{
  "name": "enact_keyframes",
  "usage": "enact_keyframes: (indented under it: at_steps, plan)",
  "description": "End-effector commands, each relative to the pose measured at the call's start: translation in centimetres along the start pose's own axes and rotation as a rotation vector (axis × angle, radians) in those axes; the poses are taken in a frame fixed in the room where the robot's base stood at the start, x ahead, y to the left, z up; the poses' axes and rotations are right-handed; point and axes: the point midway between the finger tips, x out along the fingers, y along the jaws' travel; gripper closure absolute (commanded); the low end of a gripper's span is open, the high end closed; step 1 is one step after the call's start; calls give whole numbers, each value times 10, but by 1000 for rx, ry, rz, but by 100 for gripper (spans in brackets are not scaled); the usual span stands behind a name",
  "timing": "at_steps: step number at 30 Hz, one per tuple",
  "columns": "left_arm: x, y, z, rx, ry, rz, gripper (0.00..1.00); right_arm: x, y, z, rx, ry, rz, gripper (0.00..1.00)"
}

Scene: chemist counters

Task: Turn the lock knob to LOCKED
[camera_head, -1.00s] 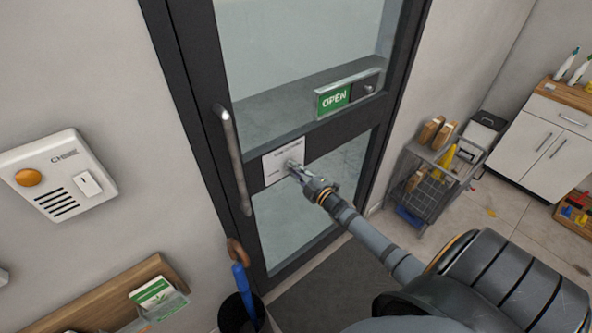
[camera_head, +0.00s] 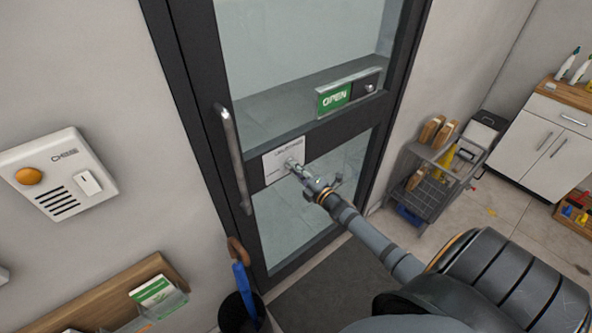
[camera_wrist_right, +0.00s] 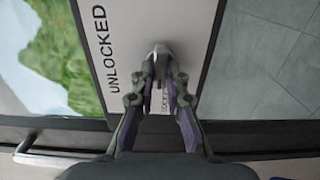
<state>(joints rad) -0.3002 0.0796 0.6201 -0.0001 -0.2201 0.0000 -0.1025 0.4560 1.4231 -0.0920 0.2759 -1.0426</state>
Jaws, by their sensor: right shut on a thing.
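The lock plate (camera_head: 271,158) is a pale panel on the door's dark middle rail. It also fills the middle of the right wrist view (camera_wrist_right: 118,22), where the word UNLOCKED reads along its left side. A second, smaller word below the knob is mostly hidden by my fingers. The metal lock knob (camera_wrist_right: 161,50) sticks out from the plate. My right gripper (camera_head: 293,166) reaches the plate from the lower right and is shut on the knob; in the right wrist view its fingertips (camera_wrist_right: 161,68) close on both sides of it. My left gripper is not in view.
The glass door has a long vertical handle (camera_head: 232,160) left of the plate and a green OPEN sign (camera_head: 334,98) above. A wire cart (camera_head: 427,180) stands right of the door. An umbrella stand (camera_head: 238,312) is at the lower left.

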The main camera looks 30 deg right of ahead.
Motion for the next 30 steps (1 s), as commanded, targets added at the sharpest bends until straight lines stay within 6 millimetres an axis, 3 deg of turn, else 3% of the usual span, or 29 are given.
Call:
enact_keyframes:
  at_steps: [9,10,15,25,30]
  plan:
    - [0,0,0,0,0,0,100,-1,-2,0,-3,0,-3,100]
    - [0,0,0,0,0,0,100,-1,-2,0,-3,0,-3,84]
    - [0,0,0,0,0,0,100,0,-1,0,-2,0,-2,64]
    - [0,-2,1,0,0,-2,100,-4,-1,0,-1,0,-1,64]
    - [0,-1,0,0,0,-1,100,-28,-2,0,-2,2,-5,64]
